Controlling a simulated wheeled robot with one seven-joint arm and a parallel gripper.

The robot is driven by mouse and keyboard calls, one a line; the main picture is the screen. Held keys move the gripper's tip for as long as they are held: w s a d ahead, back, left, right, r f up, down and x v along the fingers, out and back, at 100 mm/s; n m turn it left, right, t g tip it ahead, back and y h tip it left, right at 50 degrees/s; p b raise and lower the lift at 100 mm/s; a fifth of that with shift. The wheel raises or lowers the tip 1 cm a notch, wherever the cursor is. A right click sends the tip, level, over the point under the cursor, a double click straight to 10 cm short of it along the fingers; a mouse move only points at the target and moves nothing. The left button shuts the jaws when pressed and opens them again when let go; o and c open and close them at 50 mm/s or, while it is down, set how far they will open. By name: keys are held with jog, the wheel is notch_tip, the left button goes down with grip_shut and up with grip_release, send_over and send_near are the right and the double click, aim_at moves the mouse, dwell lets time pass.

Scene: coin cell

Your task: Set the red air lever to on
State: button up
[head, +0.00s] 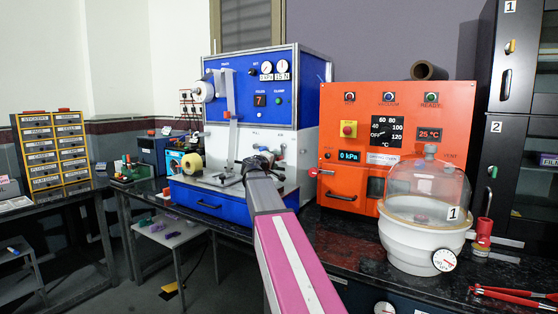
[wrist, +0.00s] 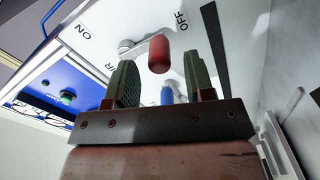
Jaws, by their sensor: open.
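The red air lever (wrist: 158,54) shows in the wrist view on the white panel of the machine. Its pale arm runs from a pivot on the left to the red grip on the right. The grip lies nearer the OFF label (wrist: 182,20) than the ON label (wrist: 85,33). My gripper (wrist: 160,60) is open, with one green finger on each side of the red grip in the picture. I cannot tell whether a finger touches it. In the head view my gripper (head: 258,161) is at the white lower front of the blue and white machine (head: 250,105), small and partly hidden by my arm.
A blue lever (wrist: 167,95) shows between my fingers, below the red one in the wrist view. An orange oven (head: 345,100) stands to the right of the machine. A glass-domed white vessel (head: 398,238) stands on the dark bench in front of it.

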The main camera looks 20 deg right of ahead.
aim_at(279, 158)
jog(key=shift+x, duration=1.75)
grip_shut()
